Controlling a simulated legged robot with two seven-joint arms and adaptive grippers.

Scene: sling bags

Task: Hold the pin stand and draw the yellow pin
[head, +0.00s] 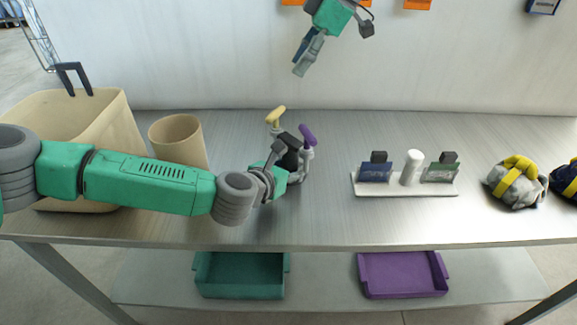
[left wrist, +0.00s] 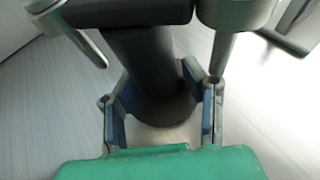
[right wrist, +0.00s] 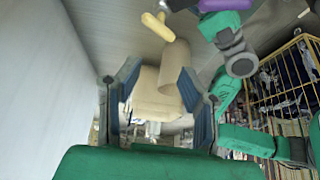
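The pin stand (head: 304,168) stands on the metal table near the middle, with a dark post (left wrist: 150,65). The yellow pin (head: 276,116) sits at its left with its handle up; it also shows in the right wrist view (right wrist: 158,27). A purple-handled pin (head: 308,136) is at its right.
A beige bin (head: 125,125) and a beige cup (head: 178,140) stand at left, behind my left arm. A white rack (head: 405,187) with cards stands right of the stand. A grey-yellow bundle (head: 515,183) lies far right. Teal (head: 240,275) and purple (head: 402,275) trays are below.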

